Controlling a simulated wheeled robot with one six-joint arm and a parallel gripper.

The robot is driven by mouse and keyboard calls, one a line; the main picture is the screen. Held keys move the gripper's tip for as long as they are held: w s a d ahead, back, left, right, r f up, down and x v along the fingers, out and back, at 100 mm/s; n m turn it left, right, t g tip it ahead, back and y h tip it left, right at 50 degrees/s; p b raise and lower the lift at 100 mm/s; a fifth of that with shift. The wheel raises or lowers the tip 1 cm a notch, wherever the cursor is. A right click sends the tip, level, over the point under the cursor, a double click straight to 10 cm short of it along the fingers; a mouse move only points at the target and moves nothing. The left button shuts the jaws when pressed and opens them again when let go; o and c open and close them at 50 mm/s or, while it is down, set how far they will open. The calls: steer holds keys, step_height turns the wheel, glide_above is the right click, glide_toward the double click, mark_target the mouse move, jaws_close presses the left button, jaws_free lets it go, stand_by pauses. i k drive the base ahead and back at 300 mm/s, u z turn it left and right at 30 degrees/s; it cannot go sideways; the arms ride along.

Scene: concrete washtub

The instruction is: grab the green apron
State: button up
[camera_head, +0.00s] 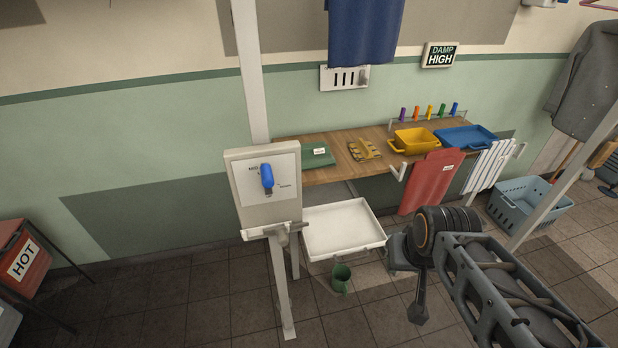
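A folded green cloth (317,156) with a small white label lies flat at the left end of the wooden shelf; it looks like the green apron. Part of its left side is close behind the grey control post. My arm reaches in from the lower right. My gripper (410,270) is at the dark end of the arm, in front of and below the shelf, to the right of the green cloth and well apart from it. Its fingers are not clear enough to tell open from shut. I see nothing held in it.
A grey post with a blue lever (267,177) stands left of the cloth. On the wooden shelf (340,143) are a yellow tub (414,140) and blue tray (466,135). A red apron (430,182) hangs in front. Below are a white tray (343,228) and green mug (341,278).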

mark_target(318, 154)
steer(key=k, duration=0.55)
steer(key=u, duration=1.7)
steer(key=i, duration=3)
steer(key=z, duration=1.65)
